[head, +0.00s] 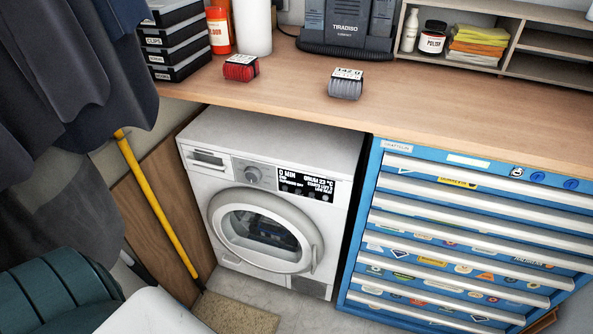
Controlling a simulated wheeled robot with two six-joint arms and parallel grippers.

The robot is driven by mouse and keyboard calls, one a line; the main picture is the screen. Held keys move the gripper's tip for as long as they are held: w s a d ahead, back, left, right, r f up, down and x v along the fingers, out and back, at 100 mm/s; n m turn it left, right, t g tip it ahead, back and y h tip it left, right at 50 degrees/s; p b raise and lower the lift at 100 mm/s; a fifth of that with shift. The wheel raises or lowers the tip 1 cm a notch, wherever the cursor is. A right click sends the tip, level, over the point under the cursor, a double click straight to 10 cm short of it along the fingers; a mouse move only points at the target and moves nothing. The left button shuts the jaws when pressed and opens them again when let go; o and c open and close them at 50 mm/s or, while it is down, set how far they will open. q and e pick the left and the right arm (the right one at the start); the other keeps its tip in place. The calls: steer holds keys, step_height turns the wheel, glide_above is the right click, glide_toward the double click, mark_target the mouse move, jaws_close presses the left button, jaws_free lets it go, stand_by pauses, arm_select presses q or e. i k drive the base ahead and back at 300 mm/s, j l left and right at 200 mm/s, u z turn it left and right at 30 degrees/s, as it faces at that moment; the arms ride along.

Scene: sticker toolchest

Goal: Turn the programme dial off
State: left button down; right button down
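A white front-loading machine (270,146) stands under the wooden worktop, left of the blue toolchest. Its programme dial (253,175) is a round grey knob on the top front panel, between the drawer at the left and a dark display (305,184). The display shows white text, including "0 MIN" and "DRUM 23 °C". The dial's pointer direction is too small to tell. The round door (266,230) appears closed, with dark contents behind the glass. Neither of my grippers is in view.
The blue toolchest (455,240) has several drawers with stickers. On the worktop (450,105) are a red item (240,68), a grey roll-like item (346,84) and a dark charger-like unit (346,25). A yellow pole (157,205) leans left of the machine. Dark clothes (75,70) hang at the left.

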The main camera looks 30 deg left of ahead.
mark_target(253, 175)
steer(key=i+l+u, duration=0.1)
steer(key=u, duration=1.35)
